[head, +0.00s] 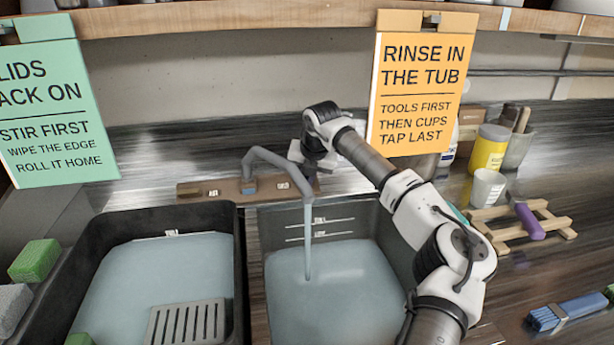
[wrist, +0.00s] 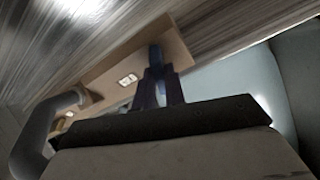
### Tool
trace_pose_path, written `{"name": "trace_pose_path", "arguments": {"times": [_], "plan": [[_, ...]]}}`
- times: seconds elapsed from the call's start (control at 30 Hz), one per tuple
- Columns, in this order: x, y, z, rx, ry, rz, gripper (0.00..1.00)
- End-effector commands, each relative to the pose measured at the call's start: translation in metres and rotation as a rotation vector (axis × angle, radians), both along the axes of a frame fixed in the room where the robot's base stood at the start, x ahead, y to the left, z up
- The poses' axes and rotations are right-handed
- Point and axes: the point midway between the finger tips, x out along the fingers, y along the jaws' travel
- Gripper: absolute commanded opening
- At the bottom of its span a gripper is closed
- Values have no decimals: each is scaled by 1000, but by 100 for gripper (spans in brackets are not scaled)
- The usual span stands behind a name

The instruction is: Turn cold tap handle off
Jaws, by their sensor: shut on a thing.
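The grey tap spout (head: 278,160) rises from a brown wooden board (head: 222,189) behind the tub, and a stream of water (head: 307,240) falls from it. The spout also shows in the wrist view (wrist: 38,125). My gripper (head: 312,163) is at the right end of the board. In the wrist view my gripper's fingers (wrist: 160,84) are shut on the dark bluish cold tap handle (wrist: 155,54), beside a small pale label (wrist: 127,79). In the head view the handle is hidden behind my gripper. The lettering on the label is too small to read.
The rinse tub (head: 400,258) holds water under the spout. A black basin (head: 238,270) with water and a grey grate stands left. An orange sign (head: 425,80) hangs close to my arm. A white cup (head: 487,188) and a wooden rack (head: 558,222) stand right.

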Motion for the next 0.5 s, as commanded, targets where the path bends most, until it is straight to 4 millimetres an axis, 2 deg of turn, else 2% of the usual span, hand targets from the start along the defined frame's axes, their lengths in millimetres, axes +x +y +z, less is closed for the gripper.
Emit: {"name": "trace_pose_path", "arguments": {"times": [0.27, 0.5], "plan": [[0, -1, -2, 59, 10, -80, 0], [0, -2, -4, 170, 30, -235, 0]]}}
